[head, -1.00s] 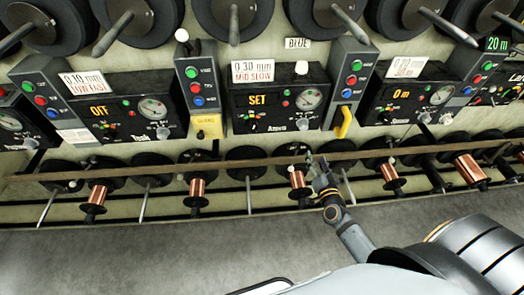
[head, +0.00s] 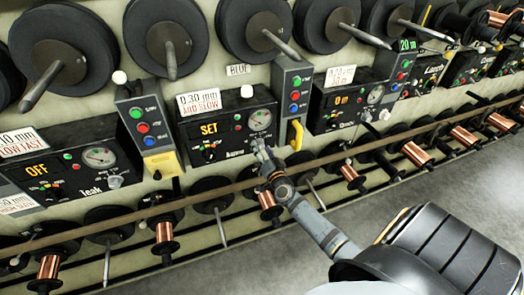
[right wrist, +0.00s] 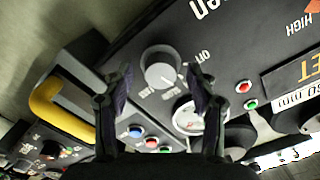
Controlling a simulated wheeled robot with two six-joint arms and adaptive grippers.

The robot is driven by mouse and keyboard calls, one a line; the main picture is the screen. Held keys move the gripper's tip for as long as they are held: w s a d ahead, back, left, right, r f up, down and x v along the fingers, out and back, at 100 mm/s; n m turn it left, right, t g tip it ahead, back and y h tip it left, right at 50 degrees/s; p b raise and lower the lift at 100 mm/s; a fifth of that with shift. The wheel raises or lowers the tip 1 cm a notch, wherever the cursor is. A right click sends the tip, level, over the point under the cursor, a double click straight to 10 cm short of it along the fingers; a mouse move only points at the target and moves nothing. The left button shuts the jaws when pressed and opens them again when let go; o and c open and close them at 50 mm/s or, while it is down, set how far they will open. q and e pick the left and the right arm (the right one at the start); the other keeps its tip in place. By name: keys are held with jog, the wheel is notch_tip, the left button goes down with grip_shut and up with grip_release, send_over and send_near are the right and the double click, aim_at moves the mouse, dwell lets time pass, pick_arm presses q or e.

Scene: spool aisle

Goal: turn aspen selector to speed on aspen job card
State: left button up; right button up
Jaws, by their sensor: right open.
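The Aspen panel (head: 238,120) is a black box in the middle of the head view, with a lit yellow "SET" display and a gauge. Its job card (head: 199,103) reads "0.30 mm" with "MID SLOW" in red. A silver round knob (right wrist: 162,68) with small, hard-to-read labels sits beside the gauge (right wrist: 187,115) in the right wrist view. My right gripper (head: 258,148) is at the panel's lower right, open; in the wrist view its fingers (right wrist: 159,80) stand either side of the knob, with no clear contact. A black knob (head: 209,154) sits under the display. My left gripper is out of view.
A yellow handle (head: 296,135) on the grey button box (head: 294,92) stands just right of my gripper. A long brown rail (head: 155,201) runs below the panels, over copper spools (head: 165,233). The Teak panel (head: 75,165) is at left. Large black spools hang above.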

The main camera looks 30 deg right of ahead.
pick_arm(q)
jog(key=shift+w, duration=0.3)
pick_arm(e)
jog(key=shift+c, duration=0.2)
jog(key=c, duration=1.1)
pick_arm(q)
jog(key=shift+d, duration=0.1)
pick_arm(e)
jog(key=m, duration=0.3)
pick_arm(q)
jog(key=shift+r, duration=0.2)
pick_arm(e)
jog(key=shift+f+m, duration=0.1)
jog(key=shift+m, duration=1.8)
jog(key=o, duration=1.1)
